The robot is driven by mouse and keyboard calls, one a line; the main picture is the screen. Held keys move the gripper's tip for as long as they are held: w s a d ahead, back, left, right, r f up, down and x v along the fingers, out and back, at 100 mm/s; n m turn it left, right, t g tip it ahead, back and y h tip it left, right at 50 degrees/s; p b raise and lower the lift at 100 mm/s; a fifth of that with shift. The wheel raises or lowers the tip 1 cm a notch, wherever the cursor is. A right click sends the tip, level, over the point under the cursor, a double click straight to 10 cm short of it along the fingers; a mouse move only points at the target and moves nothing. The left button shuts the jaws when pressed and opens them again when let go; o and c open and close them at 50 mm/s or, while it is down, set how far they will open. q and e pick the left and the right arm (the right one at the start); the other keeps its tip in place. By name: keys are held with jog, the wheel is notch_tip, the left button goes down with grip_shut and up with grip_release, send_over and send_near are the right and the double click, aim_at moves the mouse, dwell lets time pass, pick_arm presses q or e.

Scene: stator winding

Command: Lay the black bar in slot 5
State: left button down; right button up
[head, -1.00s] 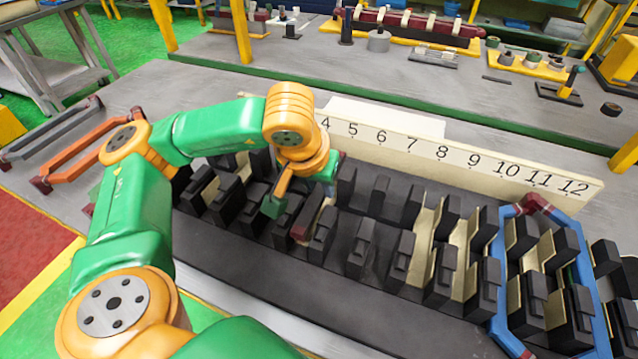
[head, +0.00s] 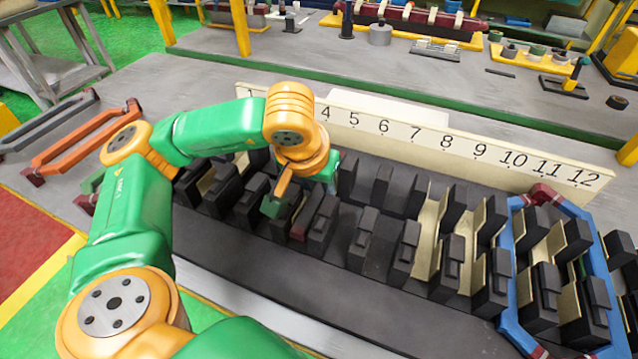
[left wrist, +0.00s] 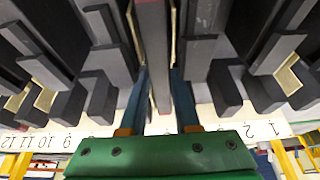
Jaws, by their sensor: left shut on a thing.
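My left gripper (head: 276,206) is low over the row of black slotted blocks (head: 362,242), toward the left end. In the left wrist view its two blue fingers (left wrist: 160,95) are shut on a long, thin dark bar (left wrist: 155,50) that shows grey with a dull red edge. The bar lies lengthwise along a gap between black blocks. How deep it sits is hidden by the fingers and blocks. The number board (head: 470,150) stands behind the blocks; its 5 is just right of my wrist. I cannot tell which slot the bar lines up with. My right gripper is not in view.
A blue hexagonal coil (head: 511,262) sits around blocks at the right. Cream liners (head: 432,222) stand in several slots there. An orange frame (head: 85,142) and a grey frame (head: 50,122) lie at the left.

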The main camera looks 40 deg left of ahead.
aim_at(319, 192)
pick_arm(q)
jog(key=c, duration=0.6)
grip_release()
jog(key=shift+o, duration=0.2)
jog(key=shift+r, duration=0.15)
jog(key=shift+r+p, duration=0.55)
jog(key=shift+r, duration=0.1)
notch_tip(319, 192, up, 8)
jog(key=p, duration=0.5)
jog(key=shift+f+p, duration=0.25)
jog(key=shift+p, duration=0.05)
